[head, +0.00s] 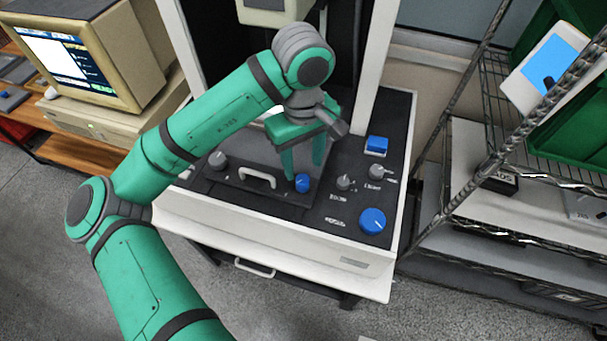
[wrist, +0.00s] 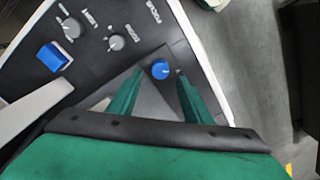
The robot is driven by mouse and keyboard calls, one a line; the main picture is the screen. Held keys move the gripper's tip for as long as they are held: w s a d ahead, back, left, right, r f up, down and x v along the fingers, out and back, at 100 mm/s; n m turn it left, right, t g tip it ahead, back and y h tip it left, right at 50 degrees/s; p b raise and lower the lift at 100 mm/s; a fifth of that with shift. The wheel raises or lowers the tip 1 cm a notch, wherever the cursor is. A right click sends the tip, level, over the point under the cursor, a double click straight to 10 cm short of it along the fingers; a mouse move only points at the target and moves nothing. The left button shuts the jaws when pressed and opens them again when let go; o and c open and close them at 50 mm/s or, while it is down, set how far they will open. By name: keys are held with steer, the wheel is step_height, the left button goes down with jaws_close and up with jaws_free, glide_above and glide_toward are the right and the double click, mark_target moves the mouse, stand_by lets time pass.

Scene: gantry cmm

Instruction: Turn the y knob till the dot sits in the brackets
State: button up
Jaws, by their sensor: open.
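A small blue knob (head: 302,183) stands on the dark control deck of the machine, just right of a pale handle. In the wrist view the blue knob (wrist: 160,69) lies between my fingertips, with a gap on each side. My gripper (head: 303,171) points down over it with its green fingers spread; it also shows in the wrist view (wrist: 160,72). No Y label is readable near this knob. A larger blue knob (head: 372,220) sits at the front right of the deck. I can make out no dot or brackets on any screen.
Grey knobs marked zoom (head: 344,182) and light (head: 377,171) and a blue button (head: 376,145) stand close by on the right. The pale handle (head: 257,179) is on the left. A wire shelf (head: 480,195) stands right; a monitor (head: 65,55) stands left.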

mark_target(303, 179)
step_height(303, 179, down, 7)
steer(key=shift+s, duration=0.1)
stand_by(0.4)
steer(key=c, duration=1.1)
